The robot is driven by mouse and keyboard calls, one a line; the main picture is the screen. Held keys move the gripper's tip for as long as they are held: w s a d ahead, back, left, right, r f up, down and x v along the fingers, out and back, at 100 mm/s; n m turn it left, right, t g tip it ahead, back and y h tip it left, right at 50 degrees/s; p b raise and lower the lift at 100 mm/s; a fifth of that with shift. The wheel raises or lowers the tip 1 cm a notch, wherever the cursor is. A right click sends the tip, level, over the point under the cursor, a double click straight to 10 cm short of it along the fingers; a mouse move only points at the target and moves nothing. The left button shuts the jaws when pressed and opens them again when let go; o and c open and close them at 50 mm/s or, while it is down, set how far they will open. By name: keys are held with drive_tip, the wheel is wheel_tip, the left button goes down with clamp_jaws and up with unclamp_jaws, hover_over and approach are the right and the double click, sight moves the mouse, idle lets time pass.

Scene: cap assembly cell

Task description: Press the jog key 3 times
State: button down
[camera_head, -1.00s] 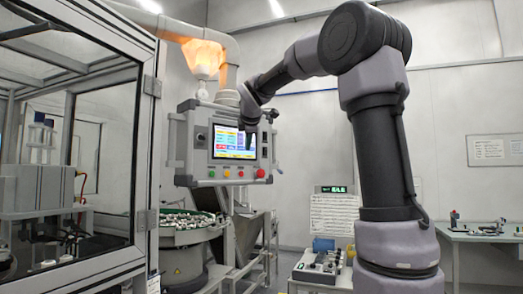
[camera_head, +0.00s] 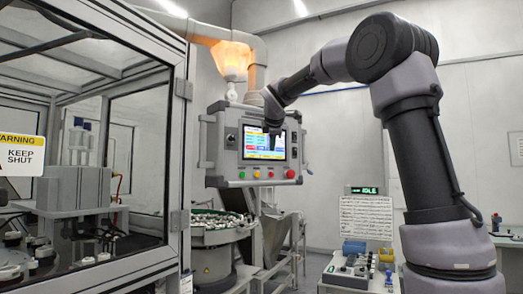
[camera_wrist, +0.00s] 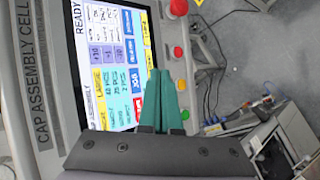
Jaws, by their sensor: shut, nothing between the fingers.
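The touch screen (camera_head: 254,153) of the grey control panel (camera_head: 213,150) is lit. In the wrist view the screen (camera_wrist: 100,60) appears turned sideways, with "READY" and coloured keys. The blue jog key (camera_wrist: 136,81) shows just left of my fingers, with a red key below it. My gripper (camera_wrist: 159,72) is shut and empty, its green fingertips overlapping the screen's edge in that view. In the head view my gripper (camera_head: 272,133) is in front of the screen's right half. I cannot tell whether the fingertips touch the screen.
A glass-walled machine (camera_head: 120,140) stands on the left, a bowl feeder (camera_head: 222,235) below the panel. A sign reading "IDLE" (camera_head: 364,190) stands above a small control box (camera_head: 345,274).

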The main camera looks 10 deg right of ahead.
drive_tip(key=shift+w+a, duration=0.3)
drive_tip(key=shift+w, duration=0.3)
drive_tip(key=shift+w+a, duration=0.35)
drive_tip(key=shift+w, duration=0.3)
drive_tip(key=shift+w+a, duration=0.3)
drive_tip(key=shift+w, duration=0.3)
idle(0.6)
drive_tip(key=shift+w+a, duration=0.2)
drive_tip(key=shift+w, duration=0.15)
drive_tip(key=shift+w+a, duration=0.1)
drive_tip(key=shift+w, duration=0.15)
idle(0.5)
idle(0.4)
drive_tip(key=shift+s+d, duration=0.3)
drive_tip(key=shift+s, duration=0.35)
drive_tip(key=shift+s+d, duration=0.1)
drive_tip(key=shift+s+d, duration=0.35)
drive_tip(key=shift+s, duration=0.35)
drive_tip(key=shift+s+d, duration=0.35)
drive_tip(key=shift+s, duration=0.4)
drive_tip(key=shift+s+d, duration=0.35)
drive_tip(key=shift+s, duration=0.35)
idle(1.2)
